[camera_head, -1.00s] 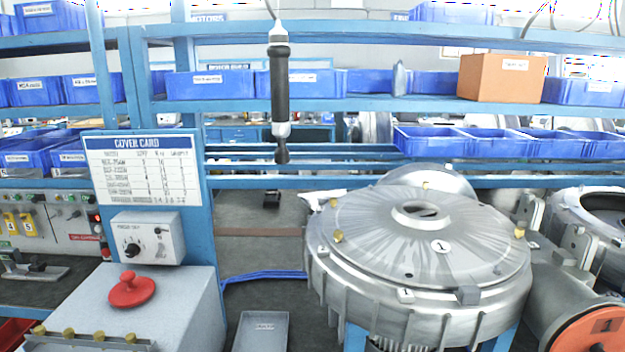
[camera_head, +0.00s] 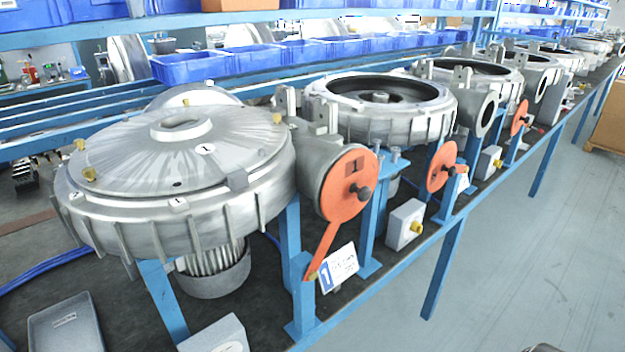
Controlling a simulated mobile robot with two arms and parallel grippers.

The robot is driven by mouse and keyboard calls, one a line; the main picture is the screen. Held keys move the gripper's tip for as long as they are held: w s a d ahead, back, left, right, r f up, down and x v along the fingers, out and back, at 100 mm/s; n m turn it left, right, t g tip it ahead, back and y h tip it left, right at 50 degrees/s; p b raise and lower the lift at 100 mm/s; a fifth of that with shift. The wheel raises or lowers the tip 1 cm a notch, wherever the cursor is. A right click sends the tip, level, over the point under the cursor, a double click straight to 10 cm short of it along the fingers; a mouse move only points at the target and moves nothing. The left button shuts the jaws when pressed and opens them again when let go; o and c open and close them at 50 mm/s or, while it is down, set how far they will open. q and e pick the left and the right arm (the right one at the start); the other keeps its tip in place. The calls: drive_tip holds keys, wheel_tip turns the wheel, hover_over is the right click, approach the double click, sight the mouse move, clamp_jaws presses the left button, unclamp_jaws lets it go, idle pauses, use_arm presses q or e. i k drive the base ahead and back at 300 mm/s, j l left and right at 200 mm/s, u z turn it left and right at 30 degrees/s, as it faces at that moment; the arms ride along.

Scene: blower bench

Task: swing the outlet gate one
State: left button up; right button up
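Outlet gate one (camera_head: 340,195) is an orange round plate with a dark knob, at the picture's middle. It sits over the outlet end of the first blower (camera_head: 175,180), a grey ribbed housing with a lid marked 1. An orange strip (camera_head: 321,248) slants down from the plate to a white card (camera_head: 338,268) with a blue 1. The outlet's bore is hidden behind the plate. Neither of my grippers shows in this view.
A second, uncovered blower (camera_head: 395,118) stands behind, with its own orange gate (camera_head: 441,165) and a grey box (camera_head: 404,222). More blowers run along the blue-framed bench. A grey tray (camera_head: 66,325) lies front left.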

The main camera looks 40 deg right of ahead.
sight(349, 186)
drive_tip(key=z, duration=1.3)
